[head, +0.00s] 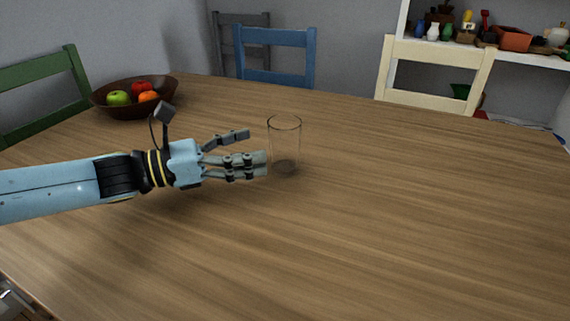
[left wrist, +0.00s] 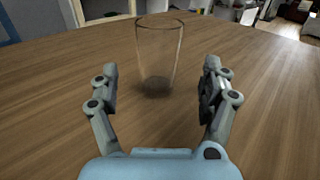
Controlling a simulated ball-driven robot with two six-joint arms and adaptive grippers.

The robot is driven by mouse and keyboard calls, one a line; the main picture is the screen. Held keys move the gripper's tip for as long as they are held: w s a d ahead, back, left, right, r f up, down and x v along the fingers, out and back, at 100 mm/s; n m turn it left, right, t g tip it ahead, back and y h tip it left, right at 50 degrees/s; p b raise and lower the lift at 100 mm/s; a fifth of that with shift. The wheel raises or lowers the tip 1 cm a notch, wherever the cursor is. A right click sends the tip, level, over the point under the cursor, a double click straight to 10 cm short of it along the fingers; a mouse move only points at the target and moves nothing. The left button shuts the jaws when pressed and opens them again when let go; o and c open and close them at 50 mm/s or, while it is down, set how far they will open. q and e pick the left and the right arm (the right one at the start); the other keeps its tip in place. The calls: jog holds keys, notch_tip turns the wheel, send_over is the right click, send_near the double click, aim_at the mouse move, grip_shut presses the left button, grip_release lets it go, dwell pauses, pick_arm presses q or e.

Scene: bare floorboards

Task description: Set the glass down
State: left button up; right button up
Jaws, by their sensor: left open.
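A clear, empty drinking glass (head: 285,146) stands upright on the wooden table (head: 400,200), near the middle of the head view. My left gripper (head: 258,148) is open, just to the left of the glass, with its fingers pointing towards it. In the left wrist view the glass (left wrist: 158,55) stands ahead of the two spread fingertips of my left gripper (left wrist: 160,80), with bare table between them. Nothing is between the fingers. My right gripper is in neither view.
A brown bowl (head: 110,107) with apples and an orange stands at the table's far left. Green (head: 45,95), blue (head: 275,58) and cream (head: 435,72) chairs stand around the table. A white shelf (head: 530,55) with pots is behind. The table's right and front are clear.

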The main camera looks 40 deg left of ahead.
aim_at(271, 144)
pick_arm(q)
jog(key=b+x, duration=0.1)
jog(key=x, duration=0.1)
jog(key=shift+w+d+f, duration=0.1)
jog(key=shift+w+d, duration=0.05)
jog(key=shift+w, duration=0.15)
jog(key=b+x, duration=0.1)
jog(key=x, duration=0.3)
jog(key=shift+w+f, duration=0.15)
jog(key=shift+w+d, duration=0.15)
jog(key=shift+w, duration=0.1)
jog(key=c, duration=1.3)
jog(key=shift+c, duration=0.9)
